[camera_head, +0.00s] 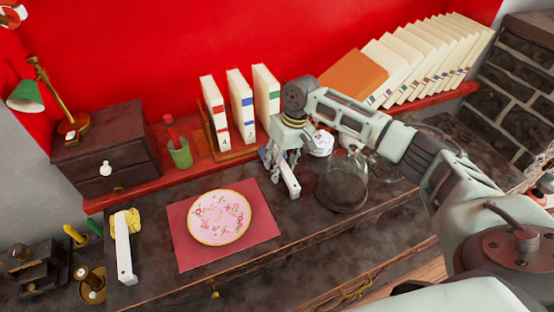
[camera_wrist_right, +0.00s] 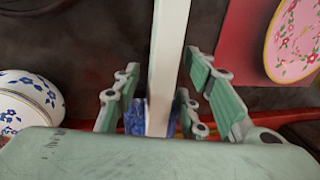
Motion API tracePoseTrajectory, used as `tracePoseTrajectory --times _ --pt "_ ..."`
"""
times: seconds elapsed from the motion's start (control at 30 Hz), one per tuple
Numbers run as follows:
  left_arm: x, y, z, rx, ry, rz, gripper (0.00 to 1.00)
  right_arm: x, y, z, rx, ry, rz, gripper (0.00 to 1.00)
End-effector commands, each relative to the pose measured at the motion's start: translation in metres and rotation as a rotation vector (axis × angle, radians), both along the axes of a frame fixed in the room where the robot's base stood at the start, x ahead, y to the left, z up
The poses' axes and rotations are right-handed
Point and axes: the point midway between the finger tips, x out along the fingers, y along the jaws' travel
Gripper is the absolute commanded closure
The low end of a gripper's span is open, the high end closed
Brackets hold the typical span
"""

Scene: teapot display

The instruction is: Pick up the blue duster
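The blue duster shows best in the right wrist view as a long white handle (camera_wrist_right: 168,50) with a small piece of blue cloth (camera_wrist_right: 158,115) at its near end. In the head view its white handle (camera_head: 290,180) lies on the dark desk, right of the pink plate. My left gripper is out of view.
A glass dome (camera_head: 343,185) and a blue-and-white pot (camera_head: 322,143) stand close on the right. A floral plate (camera_head: 220,217) lies on a red mat (camera_head: 190,254). A yellow duster (camera_head: 122,250) lies at the left. Books (camera_head: 239,105) stand behind.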

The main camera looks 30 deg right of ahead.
Motion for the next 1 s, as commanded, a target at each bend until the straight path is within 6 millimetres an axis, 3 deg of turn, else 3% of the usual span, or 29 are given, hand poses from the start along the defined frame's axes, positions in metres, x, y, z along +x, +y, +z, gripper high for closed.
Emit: tracePoseTrajectory --times 0.43,0.8,1.0 --pt "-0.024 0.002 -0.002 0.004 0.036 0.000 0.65 0.000 0.000 0.001 0.000 0.000 0.000 1.00" --pt "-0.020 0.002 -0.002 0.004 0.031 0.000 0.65 0.001 0.000 0.003 0.001 -0.002 0.000 1.00" --pt "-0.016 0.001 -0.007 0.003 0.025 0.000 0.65 0.002 0.000 0.029 0.002 -0.006 0.000 1.00"
